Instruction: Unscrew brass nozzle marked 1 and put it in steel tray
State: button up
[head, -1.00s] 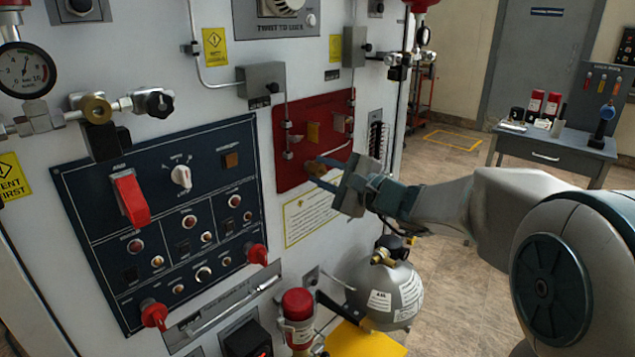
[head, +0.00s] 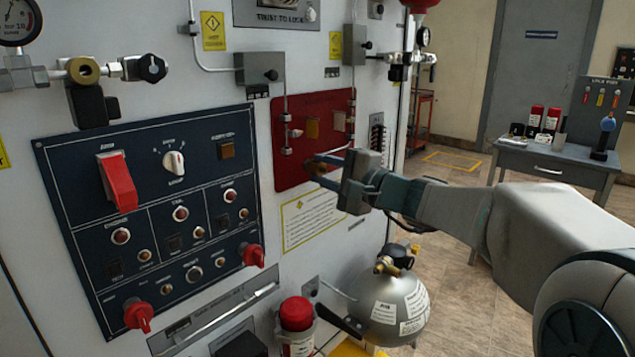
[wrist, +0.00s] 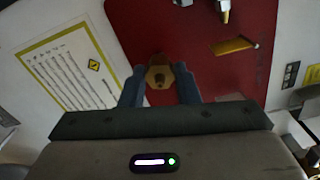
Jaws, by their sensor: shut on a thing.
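The brass nozzle (wrist: 159,77) is a hex-shaped brass piece on the red panel (head: 291,178) of the white wall. My gripper (head: 327,172) reaches in from the right, and its fingers are shut on the nozzle's sides. In the wrist view my gripper (wrist: 158,85) has one blue finger on each side of the brass hex. In the head view the nozzle is mostly hidden by the fingers. Whether it is still seated in the panel, and its number mark, cannot be told. The steel tray is not clearly identifiable in either view.
A dark control panel (head: 160,215) with red switches lies left of the red panel. A grey gas cylinder (head: 392,305) and a red-capped bottle (head: 297,318) stand below my arm. A grey desk (head: 560,165) stands at the back right. Open floor lies between.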

jog(key=shift+f+n+b, duration=0.2)
jog(key=shift+n+b, duration=0.4)
jog(key=shift+b, duration=0.15)
jog(key=shift+r, duration=0.15)
jog(key=shift+b, duration=0.35)
jog(key=shift+f+n+b, duration=0.25)
jog(key=shift+n+b, duration=0.55)
jog(key=shift+b, duration=0.35)
jog(key=n+b, duration=0.1)
jog(key=b, duration=0.1)
jog(key=shift+n+b, duration=0.3)
jog(key=shift+b, duration=0.1)
jog(key=shift+r+n, duration=0.25)
jog(key=shift+n, duration=0.05)
jog(key=shift+f+b, duration=0.1)
jog(key=shift+b, duration=0.25)
